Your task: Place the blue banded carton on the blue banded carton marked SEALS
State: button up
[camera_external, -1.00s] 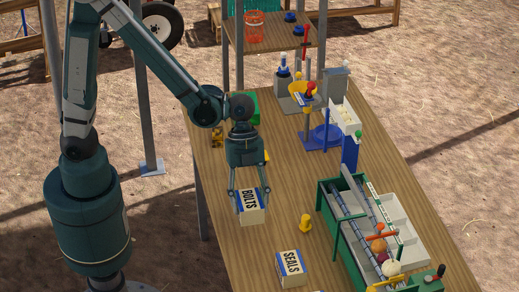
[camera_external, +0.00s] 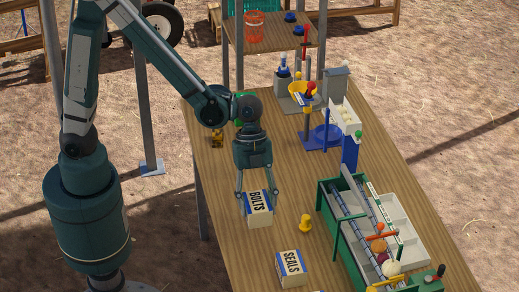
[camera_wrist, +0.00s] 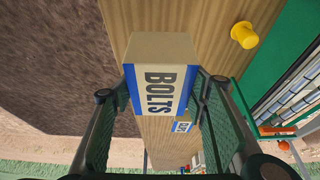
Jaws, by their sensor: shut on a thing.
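My gripper (camera_external: 257,194) is shut on a blue banded carton marked BOLTS (camera_external: 259,213) and holds it by its sides. In the wrist view the BOLTS carton (camera_wrist: 160,80) fills the middle, between the fingers. I cannot tell how high it is above the table. The blue banded carton marked SEALS (camera_external: 291,269) stands on the table, nearer the camera and to the right of the held carton. It also shows partly in the wrist view (camera_wrist: 182,126), behind the BOLTS carton. Its visible top is bare.
A yellow peg-like piece (camera_external: 305,223) stands on the wooden table (camera_external: 233,255), right of the held carton. A green-framed conveyor (camera_external: 336,222) with vegetables is farther right. A blue stand (camera_external: 349,152) and a yellow bowl (camera_external: 302,92) are toward the back.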

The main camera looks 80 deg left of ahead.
jog(key=w+d+r+p, duration=0.2)
jog(key=w+d, duration=0.1)
jog(key=d, duration=0.5)
jog(key=w+d+r+p, duration=0.3)
jog(key=d, duration=0.6)
jog(key=shift+r+p, duration=0.3)
jog(key=shift+w+d+f, duration=0.1)
send_near(295, 272)
jog(key=shift+d, duration=0.9)
jog(key=shift+f, duration=2.1)
jog(key=shift+f+b, duration=0.15)
jog(key=shift+b, duration=0.3)
jog(key=o, duration=1)
